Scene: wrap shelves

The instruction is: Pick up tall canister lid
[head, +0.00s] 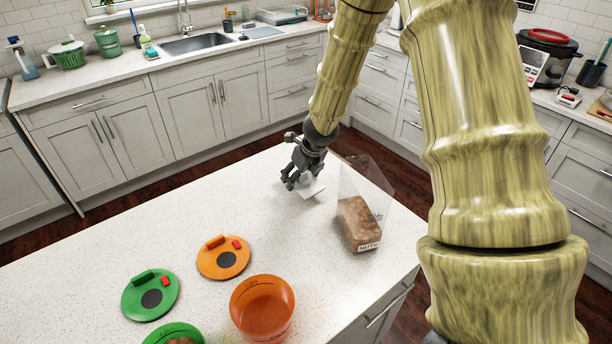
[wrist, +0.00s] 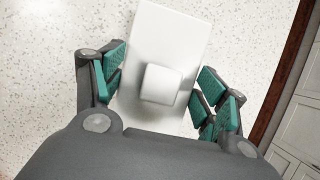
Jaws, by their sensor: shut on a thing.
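The tall canister lid, a white rectangular plate with a raised square knob, is at my gripper (head: 299,184) in the head view. The lid (head: 313,190) shows beneath and right of the fingers. In the wrist view the lid (wrist: 180,40) lies between the green finger pads, with its knob (wrist: 162,83) in the middle. My gripper (wrist: 160,92) is shut on the lid. I cannot tell whether the lid touches the counter or is just above it. A clear tall canister (head: 358,215) with brown contents and a NUTS label stands just right of my gripper, open on top.
The white speckled island counter (head: 120,245) bears a green round lid (head: 135,305), an orange round lid (head: 208,266), an orange bucket (head: 262,318) and a green container (head: 160,335) at the front. The counter is clear left of my gripper. Its right edge is near the canister.

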